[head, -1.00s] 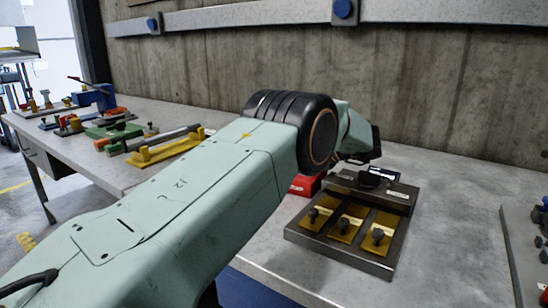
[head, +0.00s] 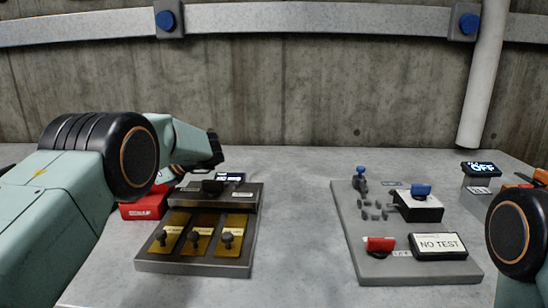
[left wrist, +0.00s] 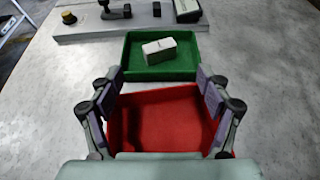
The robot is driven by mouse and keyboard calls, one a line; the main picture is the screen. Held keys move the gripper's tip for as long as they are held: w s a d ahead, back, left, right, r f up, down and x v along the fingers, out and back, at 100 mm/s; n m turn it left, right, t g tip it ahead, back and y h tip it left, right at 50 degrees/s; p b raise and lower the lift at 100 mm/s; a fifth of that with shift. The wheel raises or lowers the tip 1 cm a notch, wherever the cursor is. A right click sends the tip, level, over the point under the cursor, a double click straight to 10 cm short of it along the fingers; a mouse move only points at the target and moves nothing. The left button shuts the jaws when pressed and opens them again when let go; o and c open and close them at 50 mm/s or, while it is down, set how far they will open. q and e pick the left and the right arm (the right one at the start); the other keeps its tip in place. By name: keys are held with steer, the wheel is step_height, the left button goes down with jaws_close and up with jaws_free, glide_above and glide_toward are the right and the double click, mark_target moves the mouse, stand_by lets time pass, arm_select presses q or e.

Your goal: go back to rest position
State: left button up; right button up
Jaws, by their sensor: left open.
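My left arm comes in from the left in the head view, with its dark end above the back left of the table; its fingers cannot be made out there. In the left wrist view my left gripper (left wrist: 158,97) is open, its two fingers spread wide with nothing between them. Beyond and below the fingers lie a red tray (left wrist: 160,92) and a green tray (left wrist: 188,74). A pale block (left wrist: 160,48) sits in the green tray. Only a round joint of my right arm shows at the right edge of the head view; its gripper is out of view.
A dark panel (head: 160,264) with three brass plates and knobs stands on the table (head: 298,220), beside a red box (head: 146,206). A grey control board (head: 350,235) with a NO TEST box (head: 440,245) stands to the right. Bare table lies between them. A concrete wall (head: 300,95) is behind.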

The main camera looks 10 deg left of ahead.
arm_select(q)
steer(key=b+x, duration=0.1)
steer(key=x, duration=0.8)
steer(key=shift+f, duration=0.1)
steer(key=shift+a+f+b, duration=0.1)
steer(key=shift+f+b, duration=0.2)
steer(key=shift+b, duration=0.15)
step_height(320, 180, up, 2)
steer(key=shift+w+r+p, duration=0.1)
steer(key=shift+p, duration=0.5)
steer(key=shift+s+r, duration=0.2)
steer(key=shift+r, duration=0.4)
steer(key=shift+w+f, duration=0.15)
